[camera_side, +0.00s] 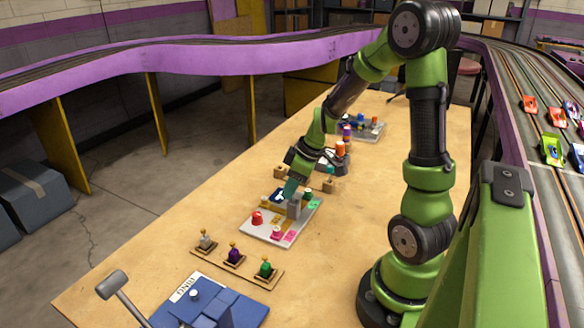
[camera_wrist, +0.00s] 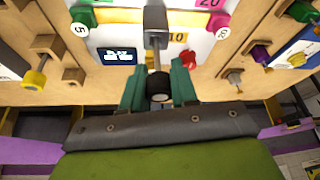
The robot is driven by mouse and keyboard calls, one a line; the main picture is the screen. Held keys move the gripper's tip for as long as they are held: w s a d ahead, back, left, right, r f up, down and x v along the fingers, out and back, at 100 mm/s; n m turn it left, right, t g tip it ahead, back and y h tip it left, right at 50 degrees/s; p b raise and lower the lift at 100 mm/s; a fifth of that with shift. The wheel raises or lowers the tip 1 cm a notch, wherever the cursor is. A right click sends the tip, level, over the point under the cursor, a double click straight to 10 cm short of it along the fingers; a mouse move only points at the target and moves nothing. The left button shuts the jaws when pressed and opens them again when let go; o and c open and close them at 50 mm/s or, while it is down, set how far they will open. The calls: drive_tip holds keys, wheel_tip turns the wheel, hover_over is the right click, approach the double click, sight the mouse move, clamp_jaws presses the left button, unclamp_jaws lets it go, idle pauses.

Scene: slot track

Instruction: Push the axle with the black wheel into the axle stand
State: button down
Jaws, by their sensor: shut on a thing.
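My gripper (camera_wrist: 158,92) shows in the wrist view with its two teal fingers on either side of the black wheel (camera_wrist: 158,87), shut on it. A thin metal axle runs from the wheel toward the grey axle stand (camera_wrist: 155,18) and appears in line with it. How far the axle is inside the stand I cannot tell. In the side view my gripper (camera_side: 289,189) is low over the white board (camera_side: 262,236), close beside the grey stand (camera_side: 294,208). The wheel is too small to make out there.
On the white board are a red knob (camera_side: 257,218) and a pink piece (camera_side: 277,232). A wooden rack (camera_side: 235,257) with coloured knobs and a blue board (camera_side: 215,305) are at the front. More boards with parts stand behind my gripper. The table's left side is clear.

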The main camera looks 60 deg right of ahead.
drive_tip(key=shift+f, duration=0.95)
drive_tip(key=c, duration=0.8)
unclamp_jaws()
drive_tip(key=shift+r, duration=0.1)
drive_tip(key=v, duration=1.6)
drive_tip(key=shift+s+r, duration=0.15)
drive_tip(key=shift+r, duration=0.2)
